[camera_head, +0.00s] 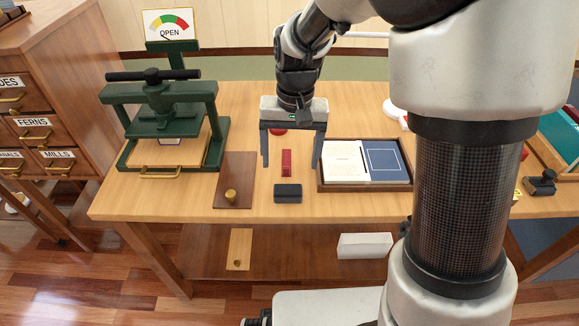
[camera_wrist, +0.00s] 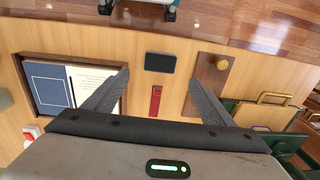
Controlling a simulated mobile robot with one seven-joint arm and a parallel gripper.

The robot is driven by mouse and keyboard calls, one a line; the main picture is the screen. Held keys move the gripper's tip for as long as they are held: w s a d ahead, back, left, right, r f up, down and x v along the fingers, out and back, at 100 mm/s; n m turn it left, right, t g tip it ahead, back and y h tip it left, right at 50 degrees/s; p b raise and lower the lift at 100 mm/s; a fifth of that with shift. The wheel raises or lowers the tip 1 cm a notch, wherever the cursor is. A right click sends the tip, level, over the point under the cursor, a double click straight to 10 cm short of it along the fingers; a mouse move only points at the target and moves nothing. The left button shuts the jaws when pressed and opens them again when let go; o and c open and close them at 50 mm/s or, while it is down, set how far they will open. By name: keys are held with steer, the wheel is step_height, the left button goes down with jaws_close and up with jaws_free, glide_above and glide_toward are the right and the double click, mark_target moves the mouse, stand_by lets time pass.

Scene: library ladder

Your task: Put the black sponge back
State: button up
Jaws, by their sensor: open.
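A black sponge (camera_head: 288,193), a small dark block, lies on the wooden table near its front edge. It also shows in the wrist view (camera_wrist: 160,62), at the top centre. My gripper (camera_head: 290,164) points down over the table, with its two fingers wide apart and nothing between them. In the wrist view the sponge lies just beyond and between the fingertips (camera_wrist: 159,76). A small red block (camera_head: 286,162) lies behind the sponge, below my gripper.
A green press (camera_head: 157,112) with an OPEN dial sign stands at the left. A brown board (camera_head: 233,182) with a brass knob lies left of the sponge. A wooden tray (camera_head: 366,188) with a page and a blue card lies right. A white block (camera_head: 364,245) sits on the lower shelf.

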steer(key=s+d+r+t, duration=0.5)
steer(key=s+d+r, duration=0.7)
steer(key=s+r, duration=0.3)
steer(key=shift+s+r+t+h, duration=0.25)
steer(key=shift+s+t+h, duration=0.05)
steer(key=shift+s, duration=0.5)
steer(key=shift+a+n, duration=0.15)
steer(key=shift+n, duration=0.15)
